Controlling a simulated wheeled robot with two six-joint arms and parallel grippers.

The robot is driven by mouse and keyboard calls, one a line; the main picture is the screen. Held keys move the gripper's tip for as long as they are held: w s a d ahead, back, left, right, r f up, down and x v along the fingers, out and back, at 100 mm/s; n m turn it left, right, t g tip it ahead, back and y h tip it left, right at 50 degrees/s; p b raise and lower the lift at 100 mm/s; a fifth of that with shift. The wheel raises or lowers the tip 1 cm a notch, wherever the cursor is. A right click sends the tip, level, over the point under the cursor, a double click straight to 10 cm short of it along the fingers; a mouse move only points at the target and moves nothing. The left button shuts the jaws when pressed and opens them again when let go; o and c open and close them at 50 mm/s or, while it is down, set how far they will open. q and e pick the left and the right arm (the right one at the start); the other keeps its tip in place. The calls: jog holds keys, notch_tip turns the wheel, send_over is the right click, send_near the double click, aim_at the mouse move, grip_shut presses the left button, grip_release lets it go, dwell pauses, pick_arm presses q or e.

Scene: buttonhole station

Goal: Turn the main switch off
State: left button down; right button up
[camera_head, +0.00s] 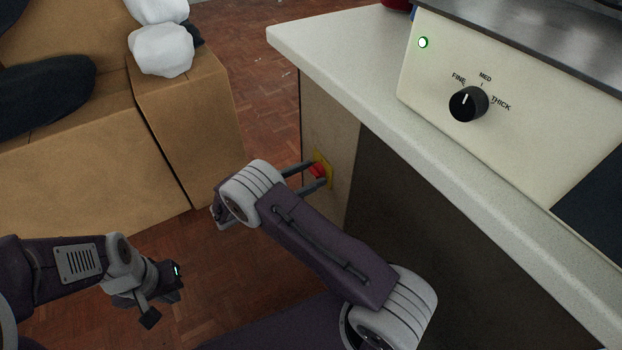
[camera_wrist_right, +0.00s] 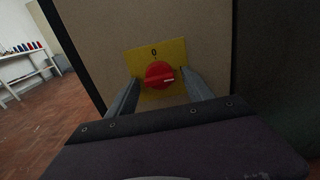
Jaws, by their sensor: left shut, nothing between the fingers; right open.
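The main switch is a red rotary knob (camera_head: 317,170) on a yellow plate (camera_head: 326,165), on the side of the cabinet under the counter. In the right wrist view the knob (camera_wrist_right: 158,75) has its white mark pointing right, toward the "I"; the "0" is at the plate's (camera_wrist_right: 172,48) top. My right gripper (camera_head: 309,176) is open, with one finger on each side of the knob; I cannot tell whether they touch it. It also shows in the right wrist view (camera_wrist_right: 161,82). My left gripper (camera_head: 163,297) is shut and empty, low over the floor at left.
A machine (camera_head: 520,110) with a lit green lamp (camera_head: 423,42) and a black FINE-MED-THICK dial (camera_head: 467,104) stands on the counter (camera_head: 340,55). Cardboard boxes (camera_head: 90,150) with white and dark bundles stand at left. Wooden floor (camera_head: 240,50) is clear between boxes and cabinet.

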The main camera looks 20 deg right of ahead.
jog(key=shift+d, duration=0.2)
grip_shut()
jog(key=shift+r+n+p, duration=0.25)
jog(key=shift+n+p, duration=0.35)
jog(key=shift+p, duration=0.45)
jog(key=shift+n+p, duration=0.8)
jog(key=shift+p, duration=0.1)
jog(key=n+p, duration=0.2)
jog(key=shift+n, duration=0.3)
jog(key=shift+s+f+n+p, duration=0.1)
jog(key=shift+n+p, duration=1.1)
jog(key=shift+n, duration=5.2)
